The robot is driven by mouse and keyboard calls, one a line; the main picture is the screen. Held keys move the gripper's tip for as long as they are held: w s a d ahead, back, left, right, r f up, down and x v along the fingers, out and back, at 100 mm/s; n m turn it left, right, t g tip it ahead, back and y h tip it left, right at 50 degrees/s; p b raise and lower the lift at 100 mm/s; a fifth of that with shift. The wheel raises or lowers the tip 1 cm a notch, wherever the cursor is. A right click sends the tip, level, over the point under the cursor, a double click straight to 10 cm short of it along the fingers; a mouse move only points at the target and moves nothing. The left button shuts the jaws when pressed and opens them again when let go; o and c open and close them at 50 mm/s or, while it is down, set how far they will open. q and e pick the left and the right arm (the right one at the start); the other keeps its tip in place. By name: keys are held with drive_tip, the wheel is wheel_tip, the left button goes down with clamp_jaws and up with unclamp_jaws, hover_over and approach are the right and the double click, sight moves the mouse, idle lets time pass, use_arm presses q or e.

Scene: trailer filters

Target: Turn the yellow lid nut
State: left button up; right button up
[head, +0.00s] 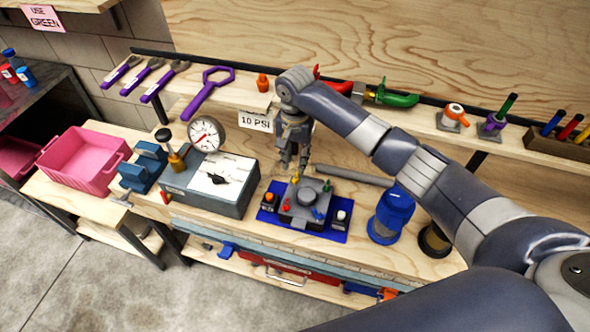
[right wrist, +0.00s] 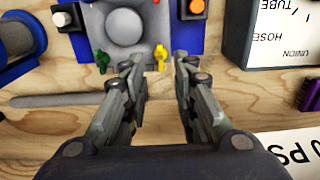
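The yellow lid nut (head: 296,180) is at the back edge of the grey lidded housing (head: 300,216) on the blue mat (head: 333,235). In the right wrist view the yellow nut (right wrist: 160,56) stands just ahead of the gap between my fingertips, with no visible contact. My right gripper (head: 293,165) points down just behind and above the housing, and its fingers (right wrist: 160,66) are open and empty. A green nut (right wrist: 102,61) is beside the left finger in that view. Red (head: 286,209) and blue (head: 317,213) nuts sit on the lid's front side. My left gripper is not in view.
A grey box with a gauge (head: 206,134) stands left of the mat. A blue canister (head: 392,214) stands to the right. A grey rod (head: 352,176) lies behind the housing. A shelf (head: 330,98) with tools runs along the back, with a 10 PSI sign (head: 256,122).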

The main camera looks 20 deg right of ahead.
drive_tip(key=shift+r, duration=2.2)
